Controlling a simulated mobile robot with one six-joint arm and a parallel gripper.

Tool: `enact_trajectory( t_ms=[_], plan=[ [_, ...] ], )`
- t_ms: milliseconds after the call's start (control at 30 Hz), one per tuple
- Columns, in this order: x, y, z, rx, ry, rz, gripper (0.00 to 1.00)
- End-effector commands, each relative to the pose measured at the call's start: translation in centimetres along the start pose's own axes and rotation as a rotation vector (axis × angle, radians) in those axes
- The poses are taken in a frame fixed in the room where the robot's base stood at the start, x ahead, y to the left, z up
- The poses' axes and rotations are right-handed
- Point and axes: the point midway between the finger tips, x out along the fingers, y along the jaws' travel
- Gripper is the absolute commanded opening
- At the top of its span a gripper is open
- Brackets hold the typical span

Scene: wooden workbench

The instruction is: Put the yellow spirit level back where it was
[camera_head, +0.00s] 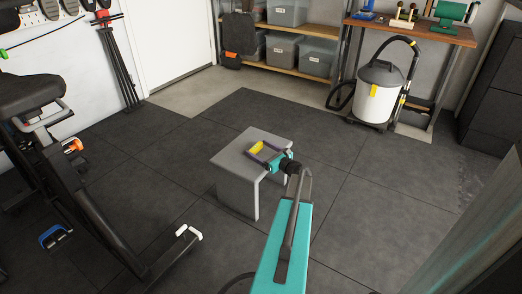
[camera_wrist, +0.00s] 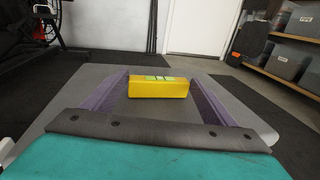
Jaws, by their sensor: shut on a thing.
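The yellow spirit level (camera_head: 256,147) is a short yellow block above or on the grey side table (camera_head: 232,160), in the middle of the head view. In the wrist view the level (camera_wrist: 158,89) lies crosswise between the fingertips, with greenish vials on its upper side. My gripper (camera_head: 262,151) has purple fingers and is shut on the level at its two ends. In the wrist view my gripper (camera_wrist: 158,82) reaches forward over the grey tabletop. I cannot tell whether the level touches the tabletop or hangs just above it.
An exercise bike (camera_head: 70,190) stands at the left. A wooden workbench (camera_head: 415,30) with tools is at the back right, with a white and black vacuum (camera_head: 376,95) before it. Shelves with grey bins (camera_head: 286,48) line the back.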

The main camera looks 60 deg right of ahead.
Motion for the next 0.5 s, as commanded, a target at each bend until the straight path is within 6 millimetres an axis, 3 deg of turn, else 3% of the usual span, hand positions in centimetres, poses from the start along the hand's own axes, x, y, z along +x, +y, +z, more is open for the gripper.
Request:
enact_trajectory(
  t_ms=[233, 267, 300, 367, 500],
  plan=[
    [0.01, -0.03, -0.32, 0.0, 0.0, 0.0, 0.53],
    [0.0, -0.02, -0.3, 0.0, 0.0, 0.0, 0.84],
    [0.0, -0.02, -0.29, 0.0, 0.0, 0.0, 0.91],
    [0.0, -0.02, -0.29, 0.0, 0.0, 0.0, 0.98],
    [-0.01, -0.02, -0.29, 0.0, 0.0, 0.0, 0.98]
  ],
)
